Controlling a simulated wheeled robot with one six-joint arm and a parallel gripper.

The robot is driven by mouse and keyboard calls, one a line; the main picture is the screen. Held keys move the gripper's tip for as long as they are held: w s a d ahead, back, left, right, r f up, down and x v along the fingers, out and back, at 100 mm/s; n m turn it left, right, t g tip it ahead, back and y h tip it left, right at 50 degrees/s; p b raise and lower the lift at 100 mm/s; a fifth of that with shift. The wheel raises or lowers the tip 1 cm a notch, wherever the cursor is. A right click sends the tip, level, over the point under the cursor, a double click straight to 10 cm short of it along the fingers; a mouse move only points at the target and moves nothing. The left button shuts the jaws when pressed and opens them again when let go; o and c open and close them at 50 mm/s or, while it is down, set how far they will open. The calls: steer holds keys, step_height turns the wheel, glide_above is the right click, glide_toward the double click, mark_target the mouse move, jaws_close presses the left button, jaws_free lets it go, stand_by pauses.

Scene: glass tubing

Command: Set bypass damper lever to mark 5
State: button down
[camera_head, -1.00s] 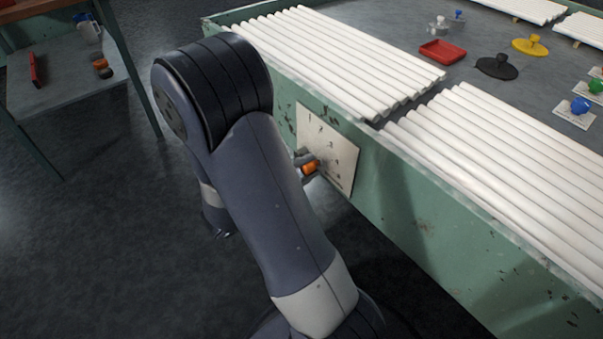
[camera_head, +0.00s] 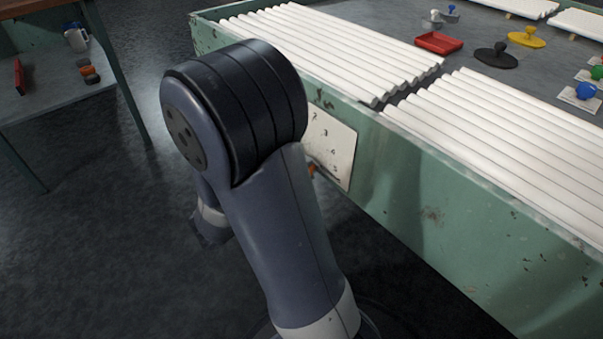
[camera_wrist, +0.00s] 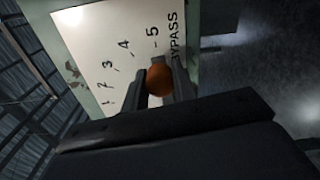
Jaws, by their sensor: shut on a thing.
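The pale bypass plate (camera_head: 338,150) is on the green side wall of the table. In the wrist view the plate (camera_wrist: 98,45) shows marks 1 to 5 and the word BYPASS. The lever's orange knob (camera_wrist: 160,82) sits between the two dark fingers of my gripper (camera_wrist: 161,86), which is shut on it. The lever's short grey end beyond the knob lies close to the 5 mark; exact alignment is hard to tell. In the head view only a bit of the orange knob (camera_head: 312,168) shows; my arm hides the gripper and part of the plate.
White tubes (camera_head: 330,42) lie in rows on the green table (camera_head: 420,205). A red tray (camera_head: 439,42) and several coloured knobbed pieces stand further back. A shelf unit (camera_head: 60,95) with small items stands at the left. The dark floor between is clear.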

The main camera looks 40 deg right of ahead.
steer(key=shift+f, duration=0.1)
steer(key=c, duration=1.1)
jaws_free()
steer(key=shift+c, duration=0.2)
steer(key=shift+a, duration=0.1)
steer(key=a+p, duration=0.2)
steer(key=a, duration=0.8)
steer(key=shift+s+a, duration=0.2)
steer(key=shift+a, duration=0.15)
steer(key=shift+d, duration=0.1)
steer(key=d+b, duration=0.2)
steer(key=d, duration=0.8)
steer(key=shift+w+d, duration=0.15)
steer(key=shift+d, duration=0.2)
steer(key=shift+a, duration=0.15)
